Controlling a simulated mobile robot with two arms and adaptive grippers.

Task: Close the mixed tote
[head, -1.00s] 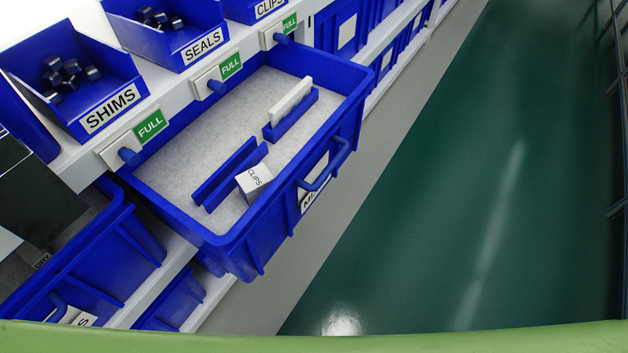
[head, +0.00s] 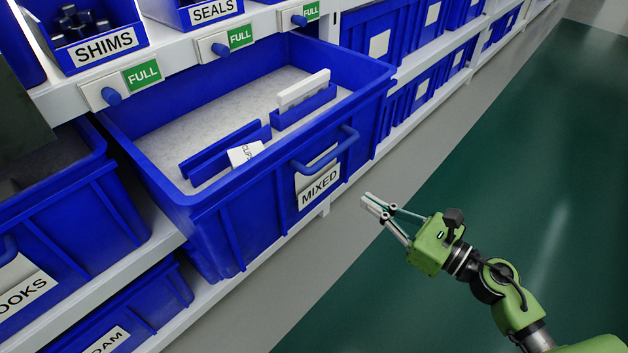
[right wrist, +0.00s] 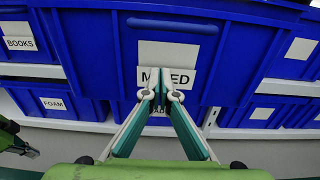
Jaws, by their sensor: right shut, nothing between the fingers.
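The mixed tote (head: 250,215) is a blue bin pulled out from the shelf, with a front handle (head: 325,152) and a MIXED label (head: 319,188). Inside are blue dividers, a white piece and a CLIPS card on a pale base. My right gripper (head: 371,204) is shut and empty, in front of and to the right of the tote's front, apart from it in the head view. In the right wrist view the fingertips (right wrist: 160,92) overlap the label on the tote's front (right wrist: 120,60), below the handle. My left gripper is not seen in the head view.
A shelf ledge with SHIMS (head: 105,48) and SEALS (head: 214,11) bins and FULL tags runs above the tote. A blue BOOKS tote (head: 60,235) stands at left, a FOAM tote (head: 120,325) below it. The green floor (head: 520,220) at right is clear.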

